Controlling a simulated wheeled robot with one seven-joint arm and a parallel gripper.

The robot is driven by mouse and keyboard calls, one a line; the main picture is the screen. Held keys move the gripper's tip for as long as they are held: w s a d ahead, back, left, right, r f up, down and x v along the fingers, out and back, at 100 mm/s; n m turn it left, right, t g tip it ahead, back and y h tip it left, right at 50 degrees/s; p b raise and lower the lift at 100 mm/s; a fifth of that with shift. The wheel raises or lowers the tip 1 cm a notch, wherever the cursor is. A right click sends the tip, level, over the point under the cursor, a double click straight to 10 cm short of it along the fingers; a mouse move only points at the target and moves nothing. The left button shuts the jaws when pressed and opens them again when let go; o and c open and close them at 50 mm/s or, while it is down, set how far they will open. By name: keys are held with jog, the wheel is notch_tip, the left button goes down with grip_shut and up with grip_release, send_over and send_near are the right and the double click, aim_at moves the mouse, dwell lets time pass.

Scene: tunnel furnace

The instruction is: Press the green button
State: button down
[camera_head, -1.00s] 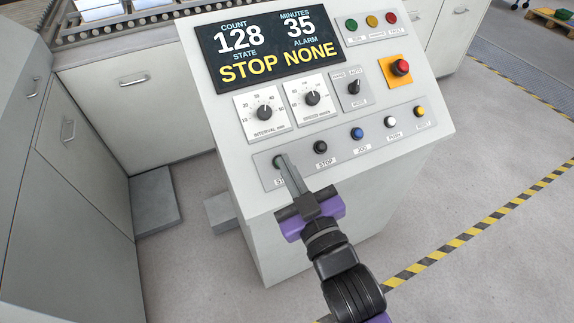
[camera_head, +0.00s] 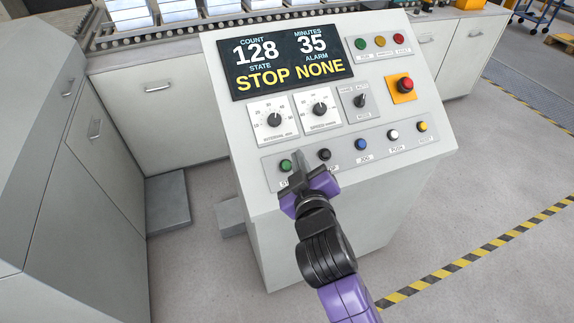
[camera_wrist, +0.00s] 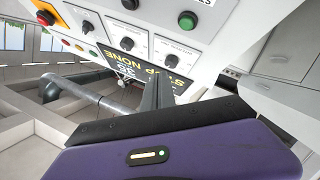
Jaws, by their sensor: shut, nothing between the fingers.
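The green button (camera_head: 286,165) is at the left end of the lower button row on the sloped control panel, above a partly hidden label. It also shows in the wrist view (camera_wrist: 187,20), near the top. My gripper (camera_head: 299,156) is shut and empty. Its fingertips appear just right of the green button, between it and the black button (camera_head: 324,155). In the wrist view the shut fingers (camera_wrist: 158,88) are apart from the green button, which is above and to their right. I cannot tell how far the tips are from the panel surface.
The panel also has blue (camera_head: 361,145), white (camera_head: 393,135) and yellow (camera_head: 422,127) buttons and a red emergency stop (camera_head: 405,85). A green lamp (camera_head: 360,43) is at the top. The display (camera_head: 284,52) reads STOP and NONE. Grey cabinets (camera_head: 160,105) stand left.

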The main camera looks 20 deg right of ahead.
aim_at(289, 168)
jog(key=shift+w+f+b, duration=0.85)
jog(key=shift+f+b, duration=0.3)
jog(key=shift+f, duration=0.05)
jog(key=shift+w+f+b, duration=0.85)
jog(key=shift+f+b, duration=0.35)
jog(key=shift+w+f+b, duration=0.85)
jog(key=shift+f+b, duration=0.3)
jog(key=shift+f, duration=0.05)
jog(key=shift+w+f+b, duration=0.25)
jog(key=shift+f+b, duration=0.05)
jog(key=shift+w+f+b, duration=0.3)
jog(key=shift+f+b, duration=0.1)
jog(key=shift+f, duration=0.05)
dwell(0.6)
jog(key=shift+s+r+p, duration=0.6)
jog(key=shift+r+p, duration=0.2)
jog(key=shift+p, duration=0.1)
jog(key=shift+s+r+p, duration=0.7)
jog(key=shift+r+p, duration=0.35)
jog(key=shift+s+r+p, duration=0.7)
jog(key=shift+r+p, duration=0.3)
